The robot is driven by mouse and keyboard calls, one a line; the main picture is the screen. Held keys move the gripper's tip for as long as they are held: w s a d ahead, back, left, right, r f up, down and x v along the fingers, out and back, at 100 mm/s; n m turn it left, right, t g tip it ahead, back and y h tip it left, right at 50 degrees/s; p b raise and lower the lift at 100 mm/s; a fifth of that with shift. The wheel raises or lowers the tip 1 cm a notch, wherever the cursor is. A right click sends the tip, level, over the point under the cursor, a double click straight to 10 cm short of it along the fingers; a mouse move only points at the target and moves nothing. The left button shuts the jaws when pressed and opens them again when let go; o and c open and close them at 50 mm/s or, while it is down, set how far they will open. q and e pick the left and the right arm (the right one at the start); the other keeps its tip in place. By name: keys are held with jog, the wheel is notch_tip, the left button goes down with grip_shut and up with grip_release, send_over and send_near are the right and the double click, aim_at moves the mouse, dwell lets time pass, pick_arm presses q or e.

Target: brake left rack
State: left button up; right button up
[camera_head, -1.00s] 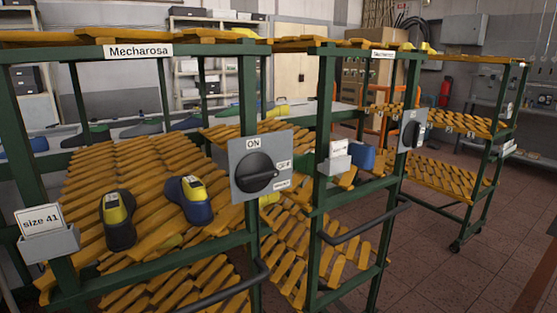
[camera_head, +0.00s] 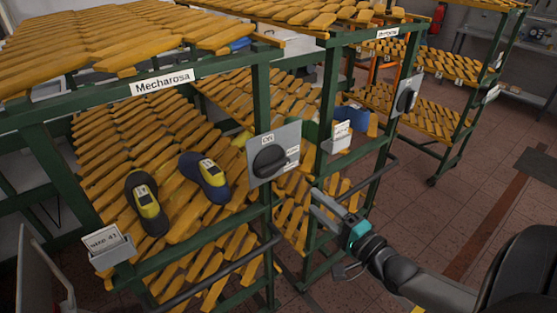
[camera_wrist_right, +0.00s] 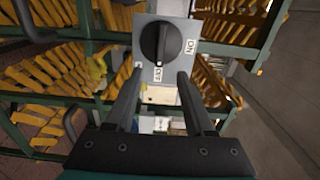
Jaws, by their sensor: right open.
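The left rack, labelled Mecharosa (camera_head: 162,83), is a green frame with slatted yellow shelves. On its right front post sits a grey switch plate (camera_head: 290,136) with a black rotary knob (camera_head: 270,160). The ON mark is at the plate's top; a second, unreadable label is on the right. The knob's bar lies towards that second label. My right gripper (camera_head: 316,203) is open and empty, lower right of the knob. In the right wrist view, the knob (camera_wrist_right: 160,43) is ahead of the gap between my right gripper's fingers (camera_wrist_right: 160,76), apart from them. My left gripper is not in view.
Two black, blue and yellow shoe lasts (camera_head: 148,203) lie on the left rack's shelf, near a size 41 card (camera_head: 102,240). Handle bars (camera_head: 222,272) stick out from the rack fronts. Another rack with its own switch (camera_head: 406,95) stands to the right.

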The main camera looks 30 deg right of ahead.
aim_at(276, 169)
jog(key=w, duration=0.5)
jog(key=w+a, duration=0.1)
jog(key=w, duration=0.9)
jog(key=shift+w+a+r, duration=0.1)
jog(key=shift+w+a, duration=0.05)
grip_shut()
dwell(0.4)
